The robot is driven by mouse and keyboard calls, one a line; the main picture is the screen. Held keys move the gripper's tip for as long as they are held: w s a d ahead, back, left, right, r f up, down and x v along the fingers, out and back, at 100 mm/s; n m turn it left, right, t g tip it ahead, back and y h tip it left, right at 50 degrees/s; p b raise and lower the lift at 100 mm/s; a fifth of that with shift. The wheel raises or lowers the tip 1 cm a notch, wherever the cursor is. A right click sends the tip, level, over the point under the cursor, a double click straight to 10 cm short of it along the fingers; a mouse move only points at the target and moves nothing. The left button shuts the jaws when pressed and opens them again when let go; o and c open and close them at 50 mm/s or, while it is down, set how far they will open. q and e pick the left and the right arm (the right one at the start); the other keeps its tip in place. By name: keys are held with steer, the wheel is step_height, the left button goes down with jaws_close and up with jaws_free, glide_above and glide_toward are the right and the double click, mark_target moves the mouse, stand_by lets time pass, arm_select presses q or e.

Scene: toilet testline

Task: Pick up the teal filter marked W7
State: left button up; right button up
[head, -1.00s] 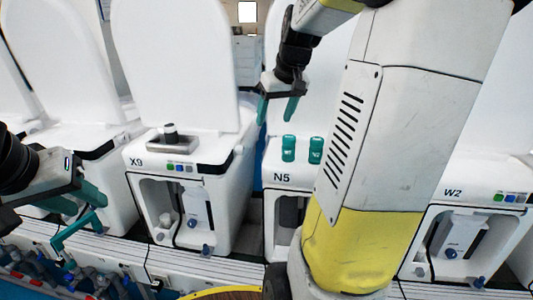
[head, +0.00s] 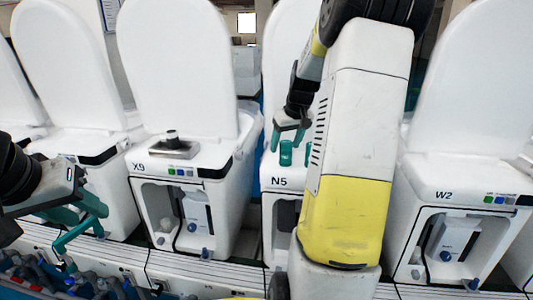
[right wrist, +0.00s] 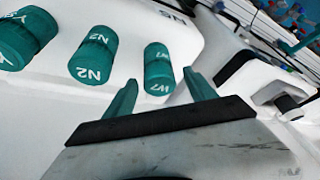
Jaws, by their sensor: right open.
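The teal filter marked W7 (right wrist: 158,70) is a small ribbed cylinder standing on the white top of the toilet unit N5. In the head view the left one of two visible teal filters (head: 286,153) appears to be it. My right gripper (right wrist: 162,94) is open and empty, its teal fingers pointing toward W7 with their tips close to it. W7 appears between the fingers' lines, just beyond the tips; exact contact cannot be told. In the head view my right gripper (head: 288,132) hangs just above the filters. My left gripper (head: 82,220) is open and empty at the left.
A teal filter marked N2 (right wrist: 93,55) stands beside W7, with another teal filter (right wrist: 28,38) beyond it. Units X9 (head: 178,160) and W2 (head: 465,200) flank N5. A raised white lid stands behind the filters. My right arm hides part of N5.

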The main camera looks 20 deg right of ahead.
steer(key=c, duration=1.4)
jaws_close()
steer(key=shift+r, duration=0.15)
